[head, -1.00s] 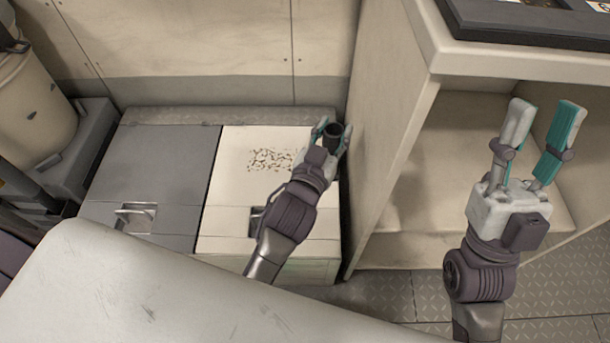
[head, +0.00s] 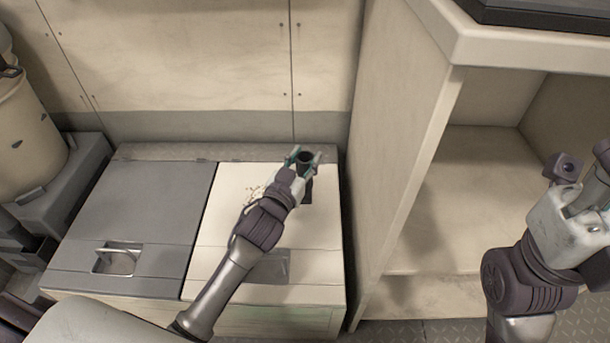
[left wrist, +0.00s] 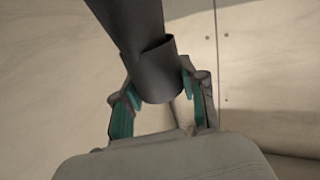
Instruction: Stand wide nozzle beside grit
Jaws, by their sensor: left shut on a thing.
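The wide nozzle (head: 306,187) is a dark grey tube with a round open end up, roughly upright over the pale locker lid. My left gripper (head: 303,158) is shut on it near its upper end. I cannot tell whether its lower end touches the lid. In the left wrist view the nozzle (left wrist: 140,45) sits between the teal finger pads. The grit (head: 252,193) is a patch of brown specks on the pale lid, left of the nozzle and mostly hidden behind my left gripper. My right gripper (head: 585,165) appears open and empty at the right edge, partly cut off.
The pale lid (head: 322,232) has free room in front of the nozzle. A grey lid (head: 140,215) with a metal latch lies to the left. A wall stands close behind, and an open shelf cabinet (head: 395,150) rises just to the right. A beige bucket (head: 25,140) is far left.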

